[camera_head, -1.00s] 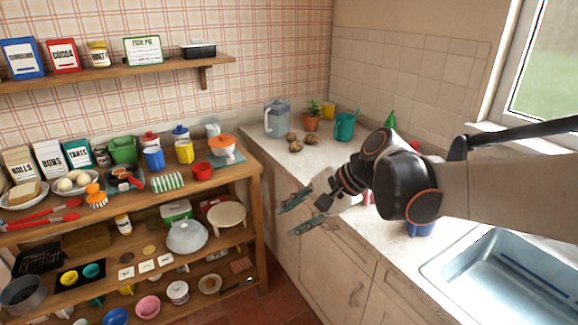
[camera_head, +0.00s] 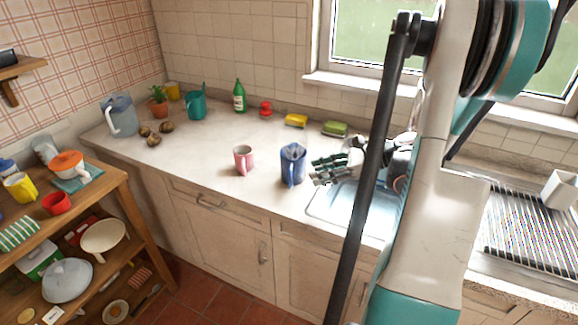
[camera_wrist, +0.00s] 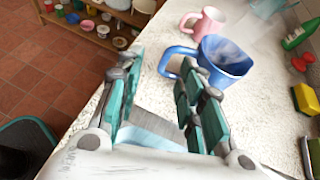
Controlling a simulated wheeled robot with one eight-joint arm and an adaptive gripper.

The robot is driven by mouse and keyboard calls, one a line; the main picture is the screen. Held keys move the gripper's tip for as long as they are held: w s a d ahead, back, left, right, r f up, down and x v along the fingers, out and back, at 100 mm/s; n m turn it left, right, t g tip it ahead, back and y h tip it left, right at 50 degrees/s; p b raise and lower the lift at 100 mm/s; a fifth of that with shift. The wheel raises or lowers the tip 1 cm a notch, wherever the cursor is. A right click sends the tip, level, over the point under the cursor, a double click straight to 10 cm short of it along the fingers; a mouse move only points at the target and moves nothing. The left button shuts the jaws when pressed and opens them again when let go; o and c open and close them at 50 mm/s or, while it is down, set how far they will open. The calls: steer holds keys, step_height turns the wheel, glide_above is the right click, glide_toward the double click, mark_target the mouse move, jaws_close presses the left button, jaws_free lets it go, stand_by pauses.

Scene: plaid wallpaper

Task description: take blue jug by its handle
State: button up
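The blue jug (camera_head: 291,165) stands upright on the counter, left of the sink, its handle toward the counter's front edge. In the wrist view the jug (camera_wrist: 228,57) is ahead and right of centre, its loop handle (camera_wrist: 172,58) on its left side. My gripper (camera_head: 318,172) is just right of the jug in the head view. In the wrist view my gripper (camera_wrist: 160,90) is open, with a wide empty gap between its teal fingers. The handle lies beyond the fingertips, apparently not between them. Contact with the jug is not visible.
A pink mug (camera_head: 243,159) stands left of the jug, close by. A grey-blue pitcher (camera_head: 121,115) is at the far left of the counter. A green bottle (camera_head: 239,96), red object (camera_head: 266,108) and sponges (camera_head: 296,120) line the back. The sink (camera_head: 335,207) is right.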

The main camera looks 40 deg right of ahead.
steer(key=s+d+m+t, duration=0.1)
steer(key=s+d+m, duration=0.1)
steer(key=s+d, duration=0.15)
steer(key=b+x, duration=0.1)
steer(key=x, duration=0.3)
steer(key=b+x, duration=0.1)
steer(key=x, duration=0.4)
steer(key=f+b+x, duration=0.1)
steer(key=x, duration=0.3)
steer(key=shift+w+f+b, duration=0.1)
steer(key=shift+f+b, duration=0.05)
steer(key=shift+b, duration=0.15)
jaws_close()
